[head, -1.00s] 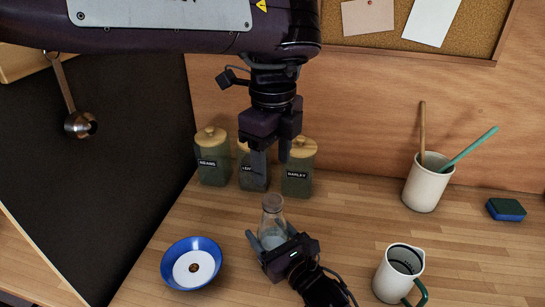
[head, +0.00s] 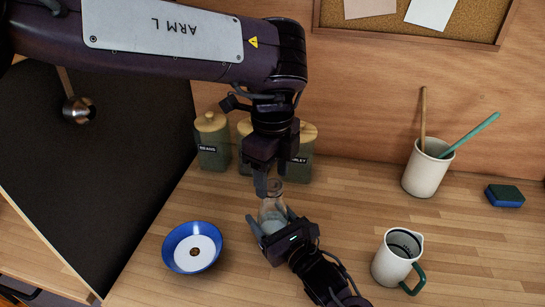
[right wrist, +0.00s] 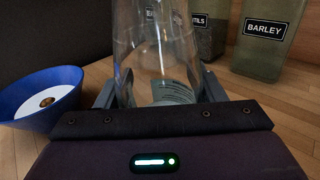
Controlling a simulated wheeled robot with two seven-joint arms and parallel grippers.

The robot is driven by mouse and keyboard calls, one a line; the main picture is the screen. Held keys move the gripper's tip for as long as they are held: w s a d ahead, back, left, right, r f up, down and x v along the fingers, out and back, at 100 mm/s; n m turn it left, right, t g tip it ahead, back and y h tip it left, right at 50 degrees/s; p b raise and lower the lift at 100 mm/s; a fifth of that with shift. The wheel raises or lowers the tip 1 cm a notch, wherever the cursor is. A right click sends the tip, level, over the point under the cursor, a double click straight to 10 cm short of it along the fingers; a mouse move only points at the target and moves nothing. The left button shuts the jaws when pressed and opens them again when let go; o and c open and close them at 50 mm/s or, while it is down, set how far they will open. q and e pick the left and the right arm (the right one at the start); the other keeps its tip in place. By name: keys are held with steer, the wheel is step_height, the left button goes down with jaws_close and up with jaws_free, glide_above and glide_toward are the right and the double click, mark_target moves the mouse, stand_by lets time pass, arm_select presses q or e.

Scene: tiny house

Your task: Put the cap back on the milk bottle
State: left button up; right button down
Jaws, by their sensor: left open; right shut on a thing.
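The clear glass milk bottle (head: 271,207) stands upright on the wooden counter, with something pale low inside it. My right gripper (head: 268,218) is shut on its body; in the right wrist view the fingers flank the glass bottle (right wrist: 158,62). My left gripper (head: 271,180) is open, pointing down right at the bottle's mouth, its fingers partly covering the mouth. I cannot make out a cap on the bottle or between the fingers. A small brown round spot (head: 194,252) shows in the blue bowl; I cannot tell whether it is the cap.
The blue bowl (head: 172,240) is left of the bottle. Green canisters (head: 213,155) with wooden lids stand behind. A white jug (head: 390,264), a utensil crock (head: 424,176) and a sponge (head: 505,196) are to the right.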

arm_select(q)
steer(key=shift+f, duration=0.4)
steer(key=shift+c, duration=0.2)
steer(key=c, duration=1)
steer(key=m, duration=0.5)
steer(key=shift+m, duration=0.4)
steer(key=m, duration=0.5)
steer(key=shift+m, duration=0.3)
steer(key=o, duration=1.2)
steer(key=shift+r, duration=0.1)
step_height(320, 180, up, 12)
steer(key=shift+f, duration=0.15)
